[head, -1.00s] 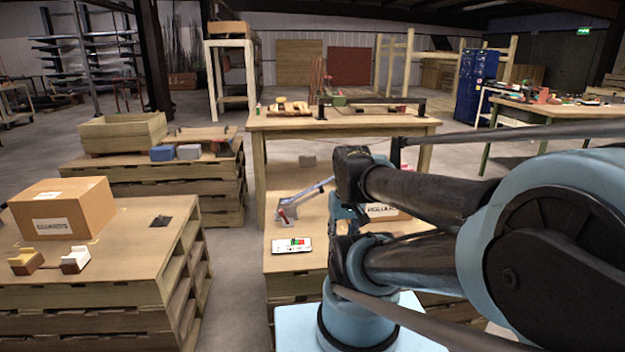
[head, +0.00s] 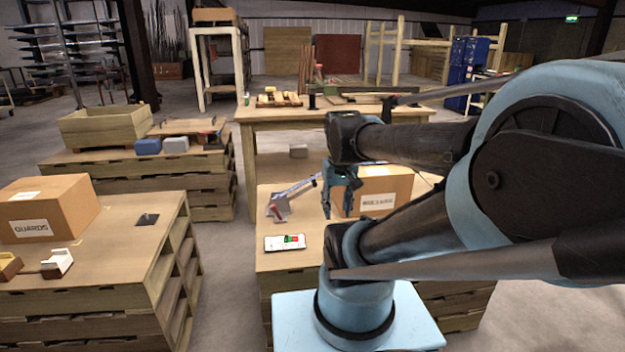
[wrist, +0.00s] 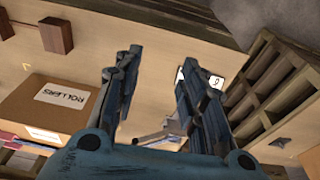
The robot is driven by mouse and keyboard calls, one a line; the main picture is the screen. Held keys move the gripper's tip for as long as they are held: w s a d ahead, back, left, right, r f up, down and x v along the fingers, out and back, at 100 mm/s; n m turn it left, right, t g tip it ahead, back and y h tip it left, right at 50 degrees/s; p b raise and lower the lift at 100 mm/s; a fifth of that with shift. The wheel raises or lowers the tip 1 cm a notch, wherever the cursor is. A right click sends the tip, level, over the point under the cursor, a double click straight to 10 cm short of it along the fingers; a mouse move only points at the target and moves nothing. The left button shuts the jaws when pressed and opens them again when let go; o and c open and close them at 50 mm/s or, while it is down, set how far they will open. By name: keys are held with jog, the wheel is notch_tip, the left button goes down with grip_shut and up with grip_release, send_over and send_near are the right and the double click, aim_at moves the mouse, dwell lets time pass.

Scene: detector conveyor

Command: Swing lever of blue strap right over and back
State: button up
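A grey lever device with a red part at its base (head: 277,208) stands on the pallet table in the head view. Its grey arm (head: 298,189) slants up to the right and has a bluish end (head: 316,178). My gripper (head: 341,200) points down just right of that end, apart from it as far as I can tell. In the wrist view my gripper (wrist: 162,62) is open, with nothing between its fingers. Part of the grey device (wrist: 165,132) shows below and between the fingers, partly hidden by the right finger. I cannot make out a blue strap.
A white display (head: 285,243) lies in front of the lever device. A carton (head: 385,182) stands close right of my gripper; its ROLLERS label shows in the wrist view (wrist: 68,97). A GUARDS carton (head: 50,208) stands on the left pallet stack. A workbench (head: 330,114) stands behind.

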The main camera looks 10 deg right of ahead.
jog(key=w+a+r+g, duration=0.1)
jog(key=w+r, duration=0.2)
jog(key=w, duration=0.6)
jog(key=w+r+h, duration=0.1)
jog(key=w+r, duration=0.3)
jog(key=w, duration=0.6)
jog(key=w+a+r+g, duration=0.1)
jog(key=w+r, duration=0.2)
jog(key=w, duration=0.6)
jog(key=h, duration=0.1)
send_near(313, 179)
jog(key=f, duration=0.3)
jog(key=d+f, duration=0.1)
jog(key=f, duration=0.4)
jog(key=shift+w+d+f, duration=0.15)
jog(key=shift+d+f, duration=0.2)
grip_shut()
